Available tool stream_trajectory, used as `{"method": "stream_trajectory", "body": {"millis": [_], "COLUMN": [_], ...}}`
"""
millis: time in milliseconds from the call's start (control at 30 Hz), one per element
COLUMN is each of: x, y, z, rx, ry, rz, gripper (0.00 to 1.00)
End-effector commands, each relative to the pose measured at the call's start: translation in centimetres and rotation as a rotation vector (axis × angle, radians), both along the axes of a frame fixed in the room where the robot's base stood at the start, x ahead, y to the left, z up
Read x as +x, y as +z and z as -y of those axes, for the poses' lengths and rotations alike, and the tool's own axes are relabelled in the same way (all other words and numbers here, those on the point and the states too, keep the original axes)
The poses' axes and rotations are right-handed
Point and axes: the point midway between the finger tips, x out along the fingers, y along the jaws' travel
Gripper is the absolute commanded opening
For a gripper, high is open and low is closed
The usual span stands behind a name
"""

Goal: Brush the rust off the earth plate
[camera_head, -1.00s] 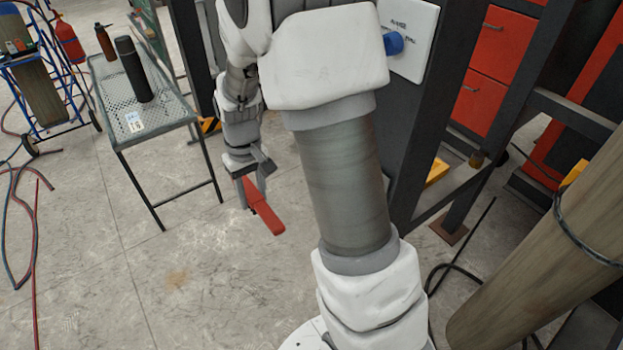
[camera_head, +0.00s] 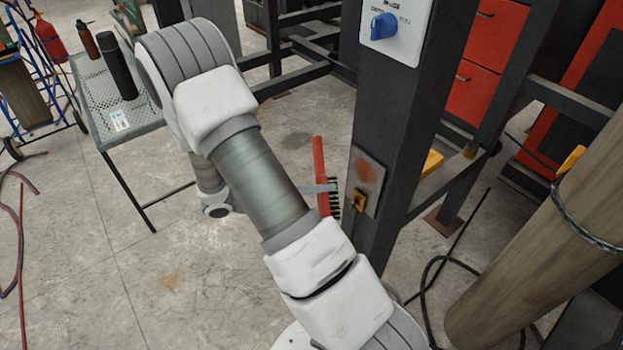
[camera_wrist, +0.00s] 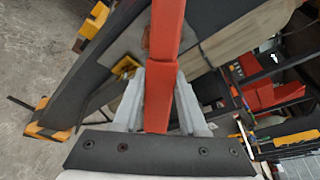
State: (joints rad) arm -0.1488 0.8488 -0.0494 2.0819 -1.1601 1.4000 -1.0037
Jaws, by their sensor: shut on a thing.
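The earth plate (camera_head: 369,172) is a grey plate on the dark post, with an orange-brown rust patch on its upper part and a yellow clamp-like piece (camera_head: 359,200) low on it. A brush with a red handle (camera_head: 319,160) and black bristles stands upright just left of the plate, bristles towards it. A small gap shows between bristles and plate. My gripper (camera_head: 328,188) is shut on the brush, mostly hidden behind my arm. In the wrist view the red handle (camera_wrist: 161,70) runs between both fingers; the plate (camera_wrist: 127,45) shows behind it, partly covered.
The dark post (camera_head: 392,130) carries a blue rotary switch (camera_head: 383,26) above the plate. A mesh table (camera_head: 88,95) with two bottles stands at the left. A thick tan column (camera_head: 540,240) stands at the right. Cables lie on the floor; floor at the lower left is mostly clear.

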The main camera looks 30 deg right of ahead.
Motion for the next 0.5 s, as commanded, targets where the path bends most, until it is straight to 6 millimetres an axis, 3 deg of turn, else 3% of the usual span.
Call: {"method": "stream_trajectory", "body": {"millis": [200,500], "x": [2.6,3.8], "y": [0.0,0.0], "z": [0.5,1.1], "rx": [-0.167,-0.221], "ry": [0.248,0.327], "rz": [-0.023,-0.014], "gripper": [0.0,0.0]}}
